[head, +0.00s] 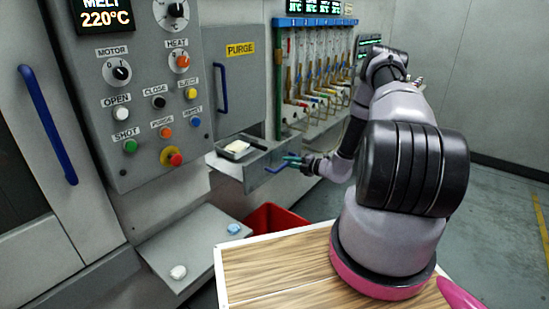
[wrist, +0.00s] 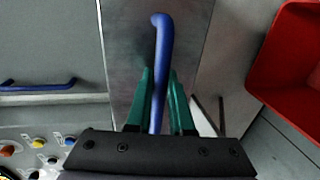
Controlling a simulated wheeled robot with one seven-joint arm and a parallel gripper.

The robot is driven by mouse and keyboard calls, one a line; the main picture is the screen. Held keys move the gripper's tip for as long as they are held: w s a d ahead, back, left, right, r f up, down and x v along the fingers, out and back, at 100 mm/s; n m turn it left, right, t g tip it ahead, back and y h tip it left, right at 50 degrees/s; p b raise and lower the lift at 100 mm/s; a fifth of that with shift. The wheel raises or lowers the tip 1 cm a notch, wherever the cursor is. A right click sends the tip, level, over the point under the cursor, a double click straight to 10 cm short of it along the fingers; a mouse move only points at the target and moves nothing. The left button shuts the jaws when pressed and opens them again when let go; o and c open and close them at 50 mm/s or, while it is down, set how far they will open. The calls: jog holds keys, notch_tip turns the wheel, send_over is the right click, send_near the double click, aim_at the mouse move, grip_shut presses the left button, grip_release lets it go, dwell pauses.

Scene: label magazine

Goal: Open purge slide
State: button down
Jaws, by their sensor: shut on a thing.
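The purge slide (head: 258,172) is a grey metal drawer that juts out from the machine below the panel marked PURGE. A dark tray with a pale block (head: 238,147) shows at its top. The blue handle (head: 275,169) is on its front. In the wrist view the blue handle (wrist: 161,28) runs between the green fingers of my gripper (wrist: 160,78), against the slide's metal face (wrist: 128,40). My gripper (head: 293,158) is shut on this handle. In the head view the fingers are small and partly hidden by my arm.
Another blue handle (head: 221,88) is on the panel above the slide. The control panel (head: 140,150) with buttons is at left. A red bin (head: 268,222) stands on the floor below the slide. A wooden-topped surface (head: 275,270) is in front. Open floor (head: 495,220) lies at right.

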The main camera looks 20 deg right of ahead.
jog(key=f+v, duration=0.1)
jog(key=v, duration=0.6)
jog(key=shift+s+d+f, duration=0.25)
jog(key=shift+s+d, duration=0.05)
jog(key=shift+s, duration=0.1)
jog(key=c, duration=0.8)
grip_release()
jog(key=v, duration=1)
jog(key=shift+s+d, duration=0.2)
jog(key=shift+s, duration=0.15)
jog(key=shift+r, duration=0.15)
